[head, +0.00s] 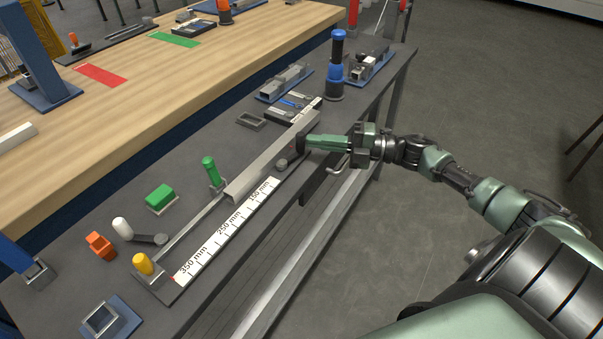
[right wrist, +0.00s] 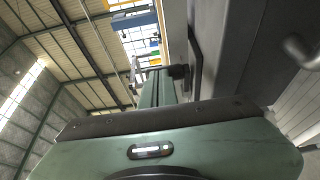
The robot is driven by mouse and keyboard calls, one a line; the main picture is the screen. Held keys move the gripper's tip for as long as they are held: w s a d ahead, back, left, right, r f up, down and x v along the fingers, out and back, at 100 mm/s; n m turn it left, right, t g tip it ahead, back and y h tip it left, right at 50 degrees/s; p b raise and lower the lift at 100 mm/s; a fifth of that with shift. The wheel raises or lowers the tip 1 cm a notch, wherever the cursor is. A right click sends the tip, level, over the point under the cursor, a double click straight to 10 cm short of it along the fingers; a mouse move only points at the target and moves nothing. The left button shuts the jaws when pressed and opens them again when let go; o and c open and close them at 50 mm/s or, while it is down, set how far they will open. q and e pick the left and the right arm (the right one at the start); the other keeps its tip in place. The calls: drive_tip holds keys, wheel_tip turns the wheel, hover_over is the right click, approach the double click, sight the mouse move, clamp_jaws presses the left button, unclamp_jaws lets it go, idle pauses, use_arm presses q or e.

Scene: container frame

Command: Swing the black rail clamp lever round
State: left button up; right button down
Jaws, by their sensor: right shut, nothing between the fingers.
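My right gripper (head: 304,143) reaches in from the right above the table's front edge, its green fingers shut with nothing between them. A dark upright piece (head: 299,145) stands at its fingertips, beside a round grey knob (head: 282,163) at the end of the rail. It looks like the black clamp lever, but I cannot tell it surely from a dark fingertip, or whether they touch. In the right wrist view the green fingers (right wrist: 160,88) point away, with a small dark piece (right wrist: 179,72) near their tips. My left gripper is not in view.
A square metal tube (head: 270,160) lies along the rail behind a white millimetre scale (head: 225,232). Green (head: 210,170), yellow (head: 143,264) and white (head: 122,228) handles stand to the left. A blue-black post (head: 336,70) stands behind the gripper. A bent metal handle (head: 337,172) hangs below it.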

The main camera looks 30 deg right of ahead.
drive_tip(key=shift+w, duration=0.1)
idle(0.5)
drive_tip(key=v, duration=0.8)
drive_tip(key=shift+b, duration=0.35)
